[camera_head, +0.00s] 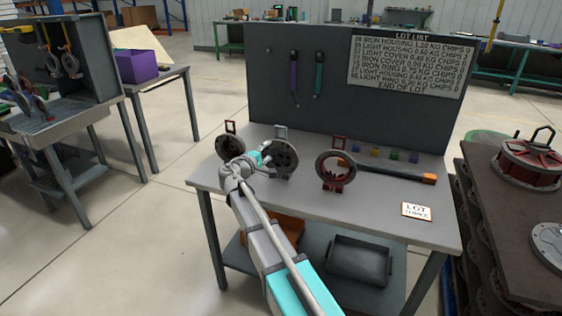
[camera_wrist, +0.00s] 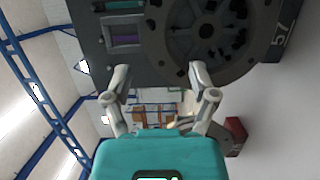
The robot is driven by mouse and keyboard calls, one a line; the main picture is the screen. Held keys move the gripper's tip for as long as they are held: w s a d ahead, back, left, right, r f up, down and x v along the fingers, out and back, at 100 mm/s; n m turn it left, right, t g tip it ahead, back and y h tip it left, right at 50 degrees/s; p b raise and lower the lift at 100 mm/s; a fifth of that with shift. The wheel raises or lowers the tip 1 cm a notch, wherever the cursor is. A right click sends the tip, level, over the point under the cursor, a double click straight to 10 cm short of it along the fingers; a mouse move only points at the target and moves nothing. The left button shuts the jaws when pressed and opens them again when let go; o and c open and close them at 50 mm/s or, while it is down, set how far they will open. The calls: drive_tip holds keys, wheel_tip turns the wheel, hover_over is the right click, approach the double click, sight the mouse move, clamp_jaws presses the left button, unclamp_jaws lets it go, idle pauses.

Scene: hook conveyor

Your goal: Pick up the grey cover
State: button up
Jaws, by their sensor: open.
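A dark grey round cover (camera_head: 284,158) stands upright on the workbench with a loop on its top, the middle one of three round parts. In the wrist view a large dark grey disc with spokes and holes (camera_wrist: 207,30), seemingly this cover, fills the top; a block beside it bears the figures 57. My gripper (camera_head: 264,156) is just left of the cover in the head view. Whether a fingertip touches the disc I cannot tell.
A dark ring (camera_head: 230,147) with a red loop stands left of my gripper. A back panel (camera_head: 345,120) rises behind.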

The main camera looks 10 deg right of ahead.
sight(278, 145)
drive_tip(key=shift+w+d, duration=0.1)
idle(0.3)
drive_tip(key=shift+d+x, duration=0.2)
drive_tip(key=shift+x, duration=2.35)
drive_tip(key=shift+s, duration=0.2)
clamp_jaws()
